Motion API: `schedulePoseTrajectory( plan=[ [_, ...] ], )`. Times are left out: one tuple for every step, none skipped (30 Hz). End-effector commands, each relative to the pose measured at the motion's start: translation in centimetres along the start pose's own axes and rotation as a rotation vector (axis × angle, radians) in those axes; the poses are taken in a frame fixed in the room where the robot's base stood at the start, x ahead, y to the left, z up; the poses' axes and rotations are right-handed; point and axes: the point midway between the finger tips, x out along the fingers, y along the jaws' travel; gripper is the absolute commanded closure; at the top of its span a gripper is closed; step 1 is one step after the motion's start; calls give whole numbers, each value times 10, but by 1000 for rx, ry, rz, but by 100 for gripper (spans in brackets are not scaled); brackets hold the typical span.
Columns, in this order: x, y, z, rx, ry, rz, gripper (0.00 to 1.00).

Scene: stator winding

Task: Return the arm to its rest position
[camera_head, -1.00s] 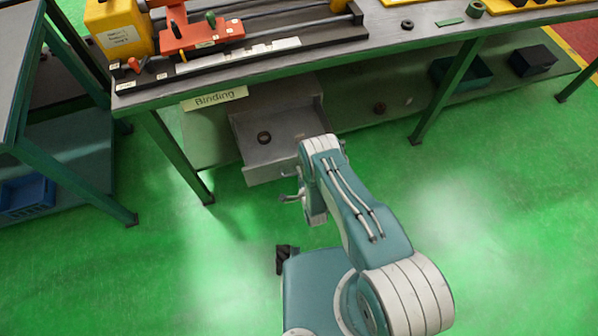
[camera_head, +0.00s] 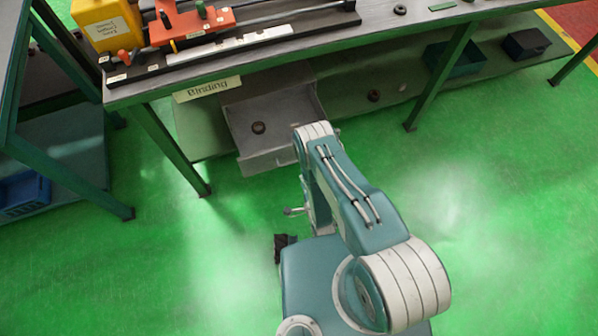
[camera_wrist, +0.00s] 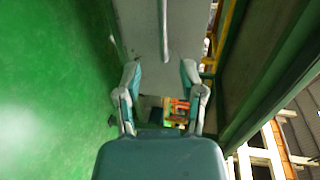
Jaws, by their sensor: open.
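My arm (camera_head: 350,195) is bent above my own body in the head view, in front of the workbench. My gripper (camera_head: 294,211) shows only in part beside the forearm, above the green floor and clear of the open drawer (camera_head: 272,128). In the wrist view the two fingers of my gripper (camera_wrist: 161,70) stand apart with nothing held between them. Part of the gripper is hidden behind the arm in the head view.
The workbench (camera_head: 370,42) carries an orange fixture (camera_head: 190,24) and a yellow box (camera_head: 105,22). The drawer, below a "Binding" label (camera_head: 207,89), holds a dark ring (camera_head: 258,127). Dark bins (camera_head: 525,43) sit on the lower shelf. The floor (camera_head: 480,230) at right is clear.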

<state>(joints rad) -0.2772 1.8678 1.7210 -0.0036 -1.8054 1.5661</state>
Motion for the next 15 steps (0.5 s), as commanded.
schedulePoseTrajectory(
  plan=[
    [-6, 1, 0, 0, 0, 2, 49],
    [-8, 0, 0, 0, 0, 1, 49],
    [-11, 0, 0, 0, 0, 1, 49],
    [-13, 0, 0, 0, 0, 2, 49],
    [-14, 0, 0, 0, 0, 2, 49],
    [-14, 0, 0, 0, 0, 1, 49],
    [-15, 0, 0, 0, 0, 1, 49],
    [-15, 0, 0, 0, 0, 1, 49],
    [-15, 0, 0, 0, 0, 1, 49],
    [-15, 0, 0, 0, 0, 1, 49],
    [-14, 0, 0, 0, 0, 1, 49],
    [-14, 0, 0, 0, 0, 1, 49],
    [-14, 0, 0, 0, 0, 1, 49],
    [-14, 0, 0, 0, 0, 1, 49],
    [-14, 0, 0, 0, 0, 1, 49]
  ],
)
